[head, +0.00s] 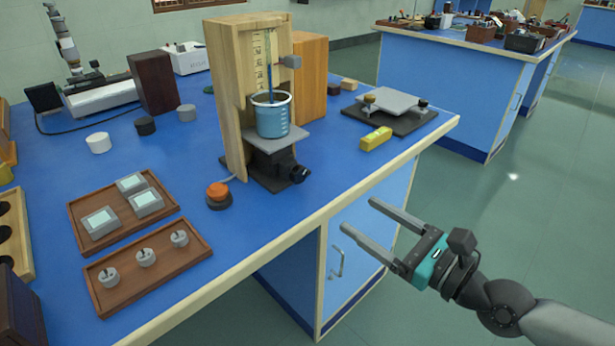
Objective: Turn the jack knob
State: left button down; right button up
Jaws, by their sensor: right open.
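A black jack knob (299,174) sticks out at the lower right front of a small lab jack (268,165) with a grey top plate. A beaker of blue liquid (271,117) stands on the jack's plate. A wooden stand (233,95) with a scale surrounds them at the back and left. My right gripper (372,218) is open and empty, off the bench's front edge, to the right of and below the knob. Its two fingers point up and left toward the bench and touch nothing. My left gripper is not in view.
An orange button (218,194) sits left of the jack. A yellow block (376,138) and a grey platform on a black base (391,109) are to the right. Two wooden trays (148,258) lie at the left front. The bench edge (380,185) runs between gripper and jack.

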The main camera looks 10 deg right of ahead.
jog(key=p, duration=0.3)
send_near(301, 176)
jog(key=shift+w+a, duration=0.4)
jog(key=shift+w, duration=0.2)
jog(key=x, duration=0.6)
jog(key=shift+b, duration=0.35)
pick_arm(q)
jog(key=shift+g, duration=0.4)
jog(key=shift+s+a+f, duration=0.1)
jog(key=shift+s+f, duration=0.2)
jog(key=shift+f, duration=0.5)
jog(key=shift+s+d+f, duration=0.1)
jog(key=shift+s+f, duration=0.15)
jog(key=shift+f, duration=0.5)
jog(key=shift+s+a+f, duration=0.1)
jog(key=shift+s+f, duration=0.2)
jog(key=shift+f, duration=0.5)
pick_arm(e)
jog(key=shift+x, duration=0.8)
grip_shut()
